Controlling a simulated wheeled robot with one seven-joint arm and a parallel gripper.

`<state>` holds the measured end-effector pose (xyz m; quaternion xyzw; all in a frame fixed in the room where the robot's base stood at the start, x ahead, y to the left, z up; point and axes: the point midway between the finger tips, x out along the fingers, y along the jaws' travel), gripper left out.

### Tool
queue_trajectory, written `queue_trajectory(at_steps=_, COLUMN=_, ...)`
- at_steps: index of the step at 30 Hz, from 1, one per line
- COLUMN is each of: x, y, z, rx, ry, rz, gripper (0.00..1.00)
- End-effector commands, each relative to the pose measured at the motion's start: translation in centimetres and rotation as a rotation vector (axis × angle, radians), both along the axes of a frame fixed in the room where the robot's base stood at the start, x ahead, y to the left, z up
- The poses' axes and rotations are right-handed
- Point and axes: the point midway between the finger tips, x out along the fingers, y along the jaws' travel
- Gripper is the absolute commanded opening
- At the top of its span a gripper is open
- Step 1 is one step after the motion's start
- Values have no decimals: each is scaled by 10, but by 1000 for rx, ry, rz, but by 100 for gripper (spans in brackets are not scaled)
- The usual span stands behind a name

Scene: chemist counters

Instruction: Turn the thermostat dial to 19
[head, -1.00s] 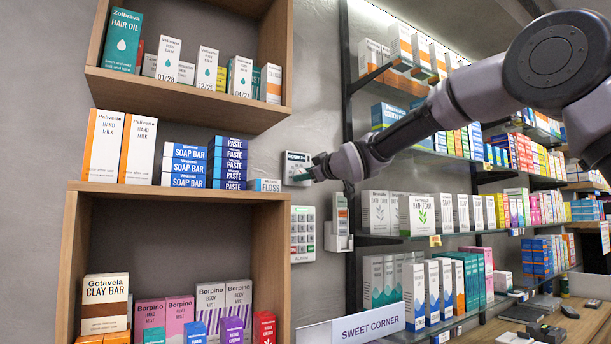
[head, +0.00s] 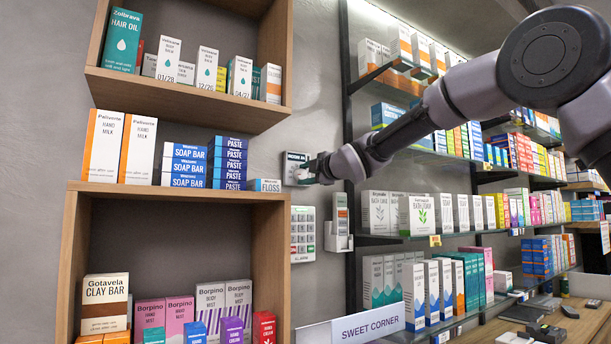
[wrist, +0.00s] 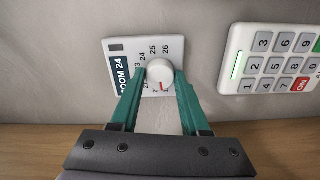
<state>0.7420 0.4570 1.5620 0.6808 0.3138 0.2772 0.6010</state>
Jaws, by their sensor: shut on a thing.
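The thermostat (head: 297,159) is a small white unit on the grey wall, right of the wooden shelves. In the wrist view it (wrist: 117,47) has a dark display reading "ROOM 24" and a scale with 24, 25 and 26 legible. Its round white dial (wrist: 160,73) has a red pointer mark at the lower side in the picture; the number there is too small to read surely. My gripper (wrist: 159,76) has its green fingers shut on the dial, one on each side. In the head view my gripper (head: 306,171) reaches the thermostat from the right and covers part of it.
A white alarm keypad (head: 303,234) is on the wall just below the thermostat; it also shows in the wrist view (wrist: 272,58). A white holder with a handset (head: 339,228) hangs right of it. Wooden shelves (head: 180,190) with boxes stand close on the left.

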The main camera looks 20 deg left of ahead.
Motion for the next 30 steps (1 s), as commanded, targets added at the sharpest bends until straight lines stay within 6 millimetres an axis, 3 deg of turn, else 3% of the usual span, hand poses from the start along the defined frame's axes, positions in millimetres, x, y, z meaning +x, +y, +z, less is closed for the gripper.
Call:
queue_trajectory(at_steps=25, x=0, y=1, z=-2, rx=-93, ry=-105, rz=1, gripper=0)
queue_trajectory(at_steps=26, x=0, y=1, z=-2, rx=-93, ry=-105, rz=1, gripper=49)
queue_trajectory(at_steps=27, x=0, y=1, z=-2, rx=-93, ry=-105, rz=1, gripper=65)
queue_trajectory(at_steps=28, x=0, y=1, z=-2, rx=-93, ry=-105, rz=1, gripper=75)
queue_trajectory(at_steps=30, x=0, y=0, z=-1, rx=-92, ry=-104, rz=0, gripper=75)
